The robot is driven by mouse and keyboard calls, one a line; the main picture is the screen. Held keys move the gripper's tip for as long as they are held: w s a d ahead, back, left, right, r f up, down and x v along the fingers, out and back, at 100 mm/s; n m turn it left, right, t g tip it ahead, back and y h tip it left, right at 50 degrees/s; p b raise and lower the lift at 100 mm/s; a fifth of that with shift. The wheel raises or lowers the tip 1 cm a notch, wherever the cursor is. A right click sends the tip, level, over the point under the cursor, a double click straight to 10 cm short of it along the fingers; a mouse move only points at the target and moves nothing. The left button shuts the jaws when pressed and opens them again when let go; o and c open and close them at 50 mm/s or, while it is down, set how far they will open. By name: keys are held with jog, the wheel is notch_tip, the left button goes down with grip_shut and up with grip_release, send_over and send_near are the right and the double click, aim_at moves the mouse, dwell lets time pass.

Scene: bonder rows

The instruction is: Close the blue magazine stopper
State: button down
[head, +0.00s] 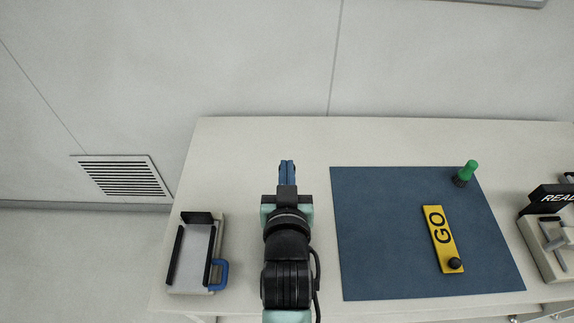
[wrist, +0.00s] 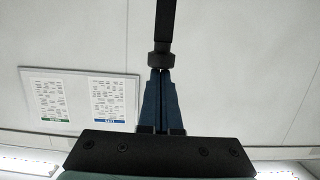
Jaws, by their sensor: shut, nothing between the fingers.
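A blue loop-shaped piece (head: 220,276), which looks like the magazine stopper, sticks out from the lower right side of a pale tray-like holder (head: 191,290) at the left end of the table. The near end of the holder has no blue piece across it. My gripper (head: 287,163) is to the right of the holder, above the table and apart from the blue piece. Its blue fingers are together and empty; they also show shut in the wrist view (wrist: 160,75). The wrist view does not show the holder or the stopper.
A dark blue mat (head: 380,235) lies right of my gripper, with a yellow GO plate (head: 440,235) and a green-topped peg (head: 467,172). A device with a black sign (head: 552,198) stands at far right. A dark bar (wrist: 165,30) shows beyond the fingertips in the wrist view.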

notch_tip(320, 180, down, 5)
jog(key=b, duration=0.2)
jog(key=shift+f+b, duration=0.15)
jog(key=shift+b, duration=0.2)
